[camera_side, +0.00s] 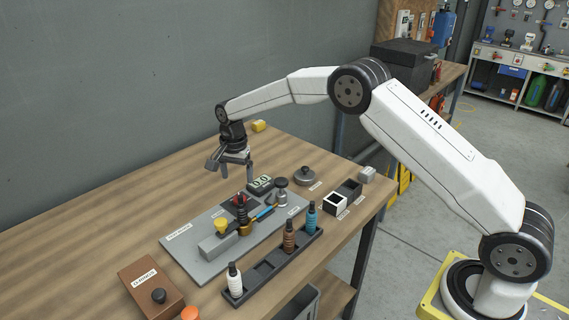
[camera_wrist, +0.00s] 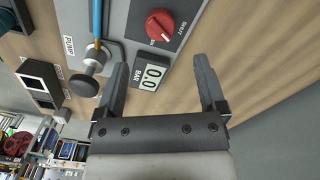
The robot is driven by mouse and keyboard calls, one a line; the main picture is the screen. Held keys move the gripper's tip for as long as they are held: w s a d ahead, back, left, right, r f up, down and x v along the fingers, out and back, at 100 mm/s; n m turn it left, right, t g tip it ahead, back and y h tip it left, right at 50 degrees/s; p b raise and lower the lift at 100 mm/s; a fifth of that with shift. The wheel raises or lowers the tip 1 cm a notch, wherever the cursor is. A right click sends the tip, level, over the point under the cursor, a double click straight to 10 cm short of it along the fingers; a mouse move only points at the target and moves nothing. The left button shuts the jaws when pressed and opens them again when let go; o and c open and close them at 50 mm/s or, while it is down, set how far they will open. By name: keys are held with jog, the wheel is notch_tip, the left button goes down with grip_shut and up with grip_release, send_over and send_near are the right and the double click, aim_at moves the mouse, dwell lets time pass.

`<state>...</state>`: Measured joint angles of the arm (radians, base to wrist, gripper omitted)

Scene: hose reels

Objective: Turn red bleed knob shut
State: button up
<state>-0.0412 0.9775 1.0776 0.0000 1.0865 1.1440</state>
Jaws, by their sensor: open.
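The red bleed knob (camera_wrist: 159,25) shows in the wrist view on a dark panel with printed lettering, beyond my fingertips and between their lines. It also shows in the side view as a small red spot (camera_side: 240,198) on the grey plate (camera_side: 183,248). My gripper (camera_side: 237,170) hangs above the back of the plate, apart from the knob. In the wrist view my gripper (camera_wrist: 162,72) is open, with nothing between its two fingers. A display reading 0.0 BAR (camera_wrist: 151,77) lies beside the left finger.
A pump with a round dark knob (camera_wrist: 85,84) stands near the display. A rack (camera_side: 262,273) holding several bottles runs along the table front. A brown box (camera_side: 150,287) sits at front left, and a yellow block (camera_side: 258,126) near the wall. The left tabletop is clear.

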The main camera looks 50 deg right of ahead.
jog(key=shift+f, duration=0.1)
jog(key=shift+f, duration=3.8)
grip_shut()
